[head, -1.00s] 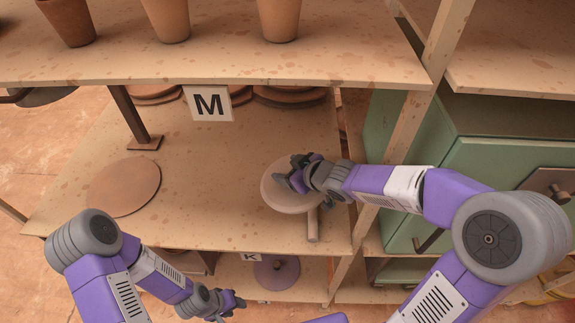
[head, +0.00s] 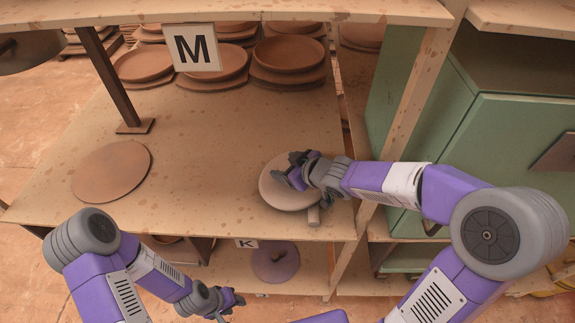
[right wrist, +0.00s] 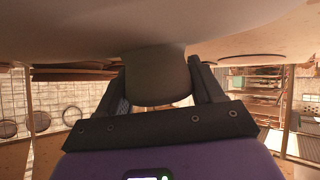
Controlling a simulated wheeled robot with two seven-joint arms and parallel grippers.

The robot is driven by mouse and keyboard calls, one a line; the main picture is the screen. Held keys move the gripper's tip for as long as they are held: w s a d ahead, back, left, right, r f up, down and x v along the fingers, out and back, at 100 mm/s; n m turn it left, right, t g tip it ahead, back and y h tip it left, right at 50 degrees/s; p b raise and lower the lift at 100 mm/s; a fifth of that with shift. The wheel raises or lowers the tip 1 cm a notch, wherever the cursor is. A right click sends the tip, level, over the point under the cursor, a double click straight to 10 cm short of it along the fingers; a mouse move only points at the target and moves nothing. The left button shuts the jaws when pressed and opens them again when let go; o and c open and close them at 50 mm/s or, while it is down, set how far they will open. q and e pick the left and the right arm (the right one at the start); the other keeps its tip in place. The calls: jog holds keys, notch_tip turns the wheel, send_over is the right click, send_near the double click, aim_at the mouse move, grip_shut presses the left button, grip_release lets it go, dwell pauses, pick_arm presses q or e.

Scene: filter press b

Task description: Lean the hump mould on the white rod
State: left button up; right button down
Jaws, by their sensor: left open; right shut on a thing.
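The hump mould, a pale round disc (head: 283,186), is at the right of the middle shelf under the M label. My right gripper (head: 296,172) is shut on its knob, which sits between the fingers in the right wrist view (right wrist: 157,80). The mould's pale underside or face spans the top of that view. A short pale rod (head: 313,216), likely the white rod, shows its near end by the mould's front-right edge; the rest is hidden. I cannot tell whether mould and rod touch. My left gripper (head: 226,302) is open and empty, low in front of the shelves.
A flat brown disc (head: 111,171) lies at the shelf's left. Stacked clay plates (head: 288,62) stand at the back. A wooden post (head: 408,125) and green cabinet (head: 480,140) are at the right. A purple knobbed disc (head: 276,262) lies below, by label K (head: 247,243). The shelf's middle is clear.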

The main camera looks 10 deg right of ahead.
jog(key=shift+f, duration=0.3)
jog(key=shift+f+b, duration=0.45)
jog(key=shift+b, duration=0.1)
dwell(0.6)
jog(key=shift+c, duration=0.4)
grip_release()
jog(key=shift+s+f, duration=0.1)
jog(key=shift+f, duration=0.05)
jog(key=p+v, duration=0.5)
jog(key=v, duration=0.1)
jog(key=shift+r, duration=0.3)
jog(key=shift+s+d+r+p, duration=0.3)
jog(key=shift+s+p, duration=0.2)
jog(key=shift+p, duration=0.15)
jog(key=shift+r, duration=0.1)
